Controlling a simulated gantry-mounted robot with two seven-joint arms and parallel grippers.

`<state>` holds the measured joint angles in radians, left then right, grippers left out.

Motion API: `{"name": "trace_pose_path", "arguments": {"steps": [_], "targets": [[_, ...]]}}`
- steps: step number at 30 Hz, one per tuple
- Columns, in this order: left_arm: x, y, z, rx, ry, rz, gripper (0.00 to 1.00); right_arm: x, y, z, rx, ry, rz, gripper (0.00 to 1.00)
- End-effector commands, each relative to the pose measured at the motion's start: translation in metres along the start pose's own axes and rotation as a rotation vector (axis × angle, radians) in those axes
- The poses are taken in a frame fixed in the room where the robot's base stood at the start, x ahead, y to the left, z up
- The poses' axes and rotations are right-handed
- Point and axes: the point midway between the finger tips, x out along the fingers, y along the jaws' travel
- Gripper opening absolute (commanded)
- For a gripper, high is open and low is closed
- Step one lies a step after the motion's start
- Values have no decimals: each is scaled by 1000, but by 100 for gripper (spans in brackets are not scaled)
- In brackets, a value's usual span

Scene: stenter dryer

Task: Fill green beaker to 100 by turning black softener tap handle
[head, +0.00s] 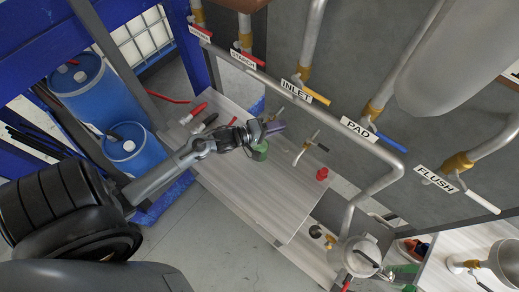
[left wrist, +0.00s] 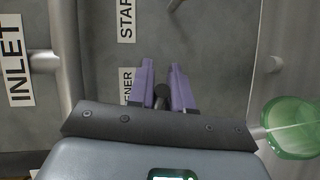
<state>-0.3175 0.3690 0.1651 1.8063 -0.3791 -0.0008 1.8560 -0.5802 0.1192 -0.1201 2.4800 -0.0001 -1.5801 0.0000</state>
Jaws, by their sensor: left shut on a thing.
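My left gripper (head: 275,127) reaches in from the left over the pale work table. Its purple fingers (left wrist: 163,90) are shut on a black tap handle (left wrist: 162,92), whose round dark end shows between them in the left wrist view. The gripper hides this handle in the head view. The translucent green beaker (head: 261,152) stands on the table just below the gripper. It also shows at the right edge of the left wrist view (left wrist: 293,128), with a thin pale streak across it. Its fill level cannot be read. My right gripper is not in view.
Labelled pipes with valves, INLET (head: 297,90), PAD (head: 357,128) and FLUSH (head: 435,179), run behind the table (head: 250,205). Another small tap (head: 308,144) and a red cup (head: 322,174) are to the right. Blue drums (head: 133,150) stand at left.

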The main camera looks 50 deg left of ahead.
Motion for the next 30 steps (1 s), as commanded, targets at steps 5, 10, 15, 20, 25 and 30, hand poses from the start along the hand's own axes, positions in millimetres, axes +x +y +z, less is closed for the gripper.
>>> {"name": "trace_pose_path", "arguments": {"steps": [5,10,15,20,25,30], "targets": [[0,-1,0,-2,4,-2,0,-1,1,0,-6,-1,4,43],[4,4,0,-22,82,-6,0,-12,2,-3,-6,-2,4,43],[10,3,0,-38,178,-13,0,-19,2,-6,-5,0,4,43],[12,1,0,-39,205,-18,0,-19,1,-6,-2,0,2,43],[12,1,0,-38,204,-17,0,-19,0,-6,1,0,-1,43],[12,1,0,-37,203,-17,0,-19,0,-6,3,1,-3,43]]}}
